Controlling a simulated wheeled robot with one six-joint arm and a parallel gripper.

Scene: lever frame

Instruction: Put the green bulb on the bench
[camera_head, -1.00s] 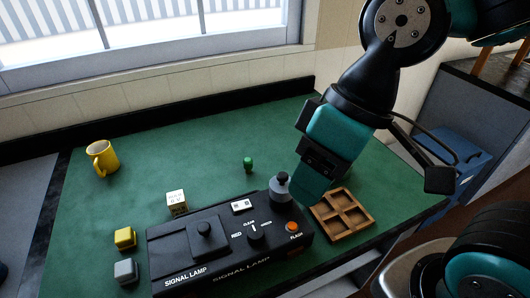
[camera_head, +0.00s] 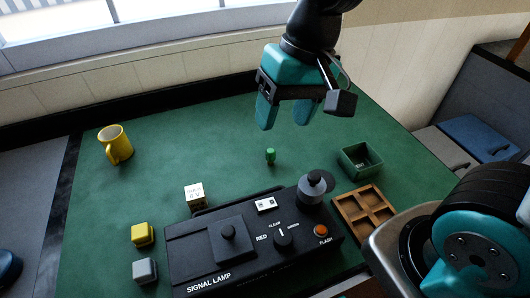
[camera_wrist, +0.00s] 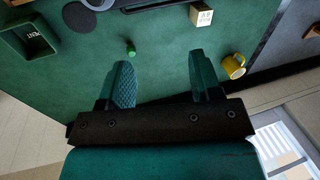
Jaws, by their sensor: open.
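The small green bulb (camera_head: 270,156) stands on the green bench top (camera_head: 185,150), behind the signal lamp box. In the wrist view the bulb (camera_wrist: 130,48) shows just beyond the tip of the left finger, apart from it. My gripper (camera_head: 290,115) is open and empty, held above the bench near the back, above and behind the bulb. In the wrist view both fingers of my gripper (camera_wrist: 162,75) are spread with nothing between them.
The signal lamp box (camera_head: 210,277) carries a dark round knob piece (camera_head: 313,186). A wooden tray (camera_head: 339,199), green bin (camera_head: 361,160), cream cube (camera_head: 195,196), yellow block (camera_head: 142,234), grey block (camera_head: 144,270) and yellow mug (camera_head: 115,144) stand around. The back middle bench is clear.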

